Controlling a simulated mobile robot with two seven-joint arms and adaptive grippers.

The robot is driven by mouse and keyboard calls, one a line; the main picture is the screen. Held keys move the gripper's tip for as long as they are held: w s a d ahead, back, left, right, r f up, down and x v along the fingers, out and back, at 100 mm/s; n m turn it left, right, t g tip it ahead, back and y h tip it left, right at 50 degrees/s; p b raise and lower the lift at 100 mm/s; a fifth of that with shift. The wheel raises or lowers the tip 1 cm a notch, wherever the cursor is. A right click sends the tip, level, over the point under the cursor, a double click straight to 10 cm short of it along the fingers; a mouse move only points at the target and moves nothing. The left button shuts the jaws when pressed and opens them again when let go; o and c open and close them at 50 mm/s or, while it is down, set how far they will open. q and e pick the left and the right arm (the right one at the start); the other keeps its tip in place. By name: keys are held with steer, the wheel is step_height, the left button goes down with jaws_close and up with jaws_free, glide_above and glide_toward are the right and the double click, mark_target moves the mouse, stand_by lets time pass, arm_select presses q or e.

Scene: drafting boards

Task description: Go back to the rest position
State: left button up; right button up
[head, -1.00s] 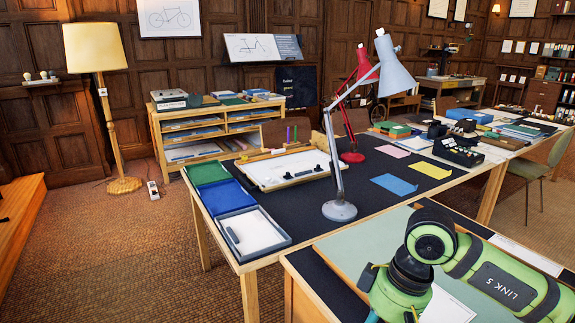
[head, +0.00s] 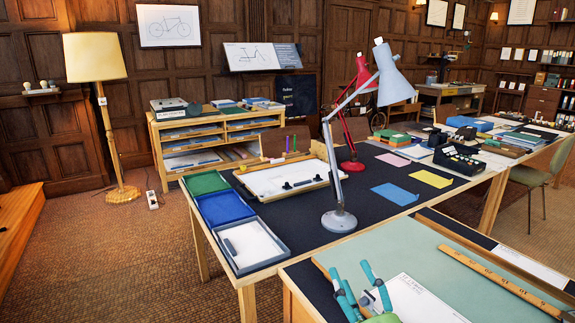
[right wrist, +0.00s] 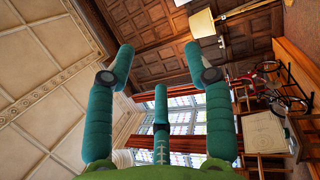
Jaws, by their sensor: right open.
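My right gripper (head: 362,292) shows at the bottom edge of the head view, in front of the near drafting board. Its teal fingers point up and are spread apart, with nothing between them. In the right wrist view the fingers (right wrist: 160,75) are also spread and empty, and the camera looks up towards the ceiling and windows. Most of my right arm is out of the head view. My left gripper is in neither view.
The near table carries a green drafting board (head: 415,245) with a white sheet (head: 425,300) and a wooden ruler (head: 500,281). Behind it, a dark table holds a grey desk lamp (head: 339,221), a red lamp (head: 352,165) and trays (head: 249,246). Carpet is free at the left.

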steer(key=s+d+f+m+g+h, duration=0.1)
steer(key=d+f+m+g+h, duration=0.15)
steer(key=f+m, duration=0.3)
steer(key=s+d+f+m+g+h, duration=0.2)
steer(key=d+f+m+g, duration=0.15)
steer(key=f, duration=0.35)
steer(key=s+d+f+m+g, duration=0.2)
steer(key=s+f+m+g, duration=0.9)
steer(key=s+f, duration=1)
steer(key=f, duration=0.9)
steer(key=s+f, duration=0.3)
steer(key=f, duration=0.8)
steer(key=s+d+f+g, duration=0.2)
steer(key=s+d+f, duration=0.1)
steer(key=s+f, duration=1)
steer(key=shift+s+d+n+h, duration=0.15)
steer(key=shift+s+n+h, duration=0.3)
steer(key=shift+s, duration=0.45)
